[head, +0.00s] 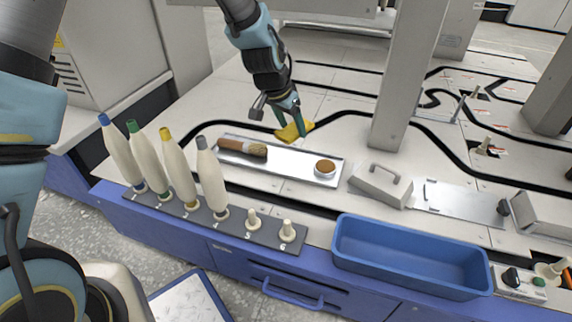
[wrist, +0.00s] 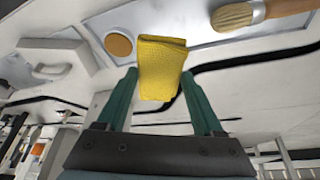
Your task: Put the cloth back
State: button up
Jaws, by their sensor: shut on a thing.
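A folded yellow cloth (head: 291,133) shows in the head view just behind a flat pale metal tray (head: 290,164). My gripper (head: 298,124) reaches down from above and is shut on the cloth. In the wrist view the cloth (wrist: 162,66) sits between the two green fingers of my gripper (wrist: 160,78), its far part jutting past the fingertips. The tray holds a wooden-handled brush (head: 242,148) at its left and a small round brown-topped tin (head: 325,167) at its right. The tray's middle is bare. I cannot tell how high the cloth is above the worktop.
Several bobbins (head: 212,182) stand in a dark rack (head: 225,222) at the front left, with bare pegs at its right end. An empty blue bin (head: 410,256) is at the front. A grey block with a handle (head: 380,184) and a pillar (head: 405,80) stand right of the tray.

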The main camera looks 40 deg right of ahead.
aim_at(279, 134)
jog(key=shift+w+f+b, duration=0.25)
jog(key=shift+f+b, duration=0.05)
jog(key=shift+f, duration=0.2)
jog(key=shift+w+f+b, duration=0.2)
jog(key=shift+f+b, duration=0.05)
jog(key=shift+f, duration=0.2)
notch_tip(279, 134, down, 9)
jog(key=b, duration=0.3)
jog(key=shift+f+b, duration=0.2)
jog(key=shift+b, duration=0.2)
jog(key=shift+f, duration=0.15)
jog(key=o, duration=1.3)
jog(key=p+v, duration=0.4)
jog(key=v, duration=0.6)
jog(key=shift+r, duration=0.45)
jog(key=shift+a+r+p, duration=0.3)
jog(key=shift+r+p, duration=0.2)
jog(key=shift+r, duration=0.15)
jog(key=shift+r, duration=0.1)
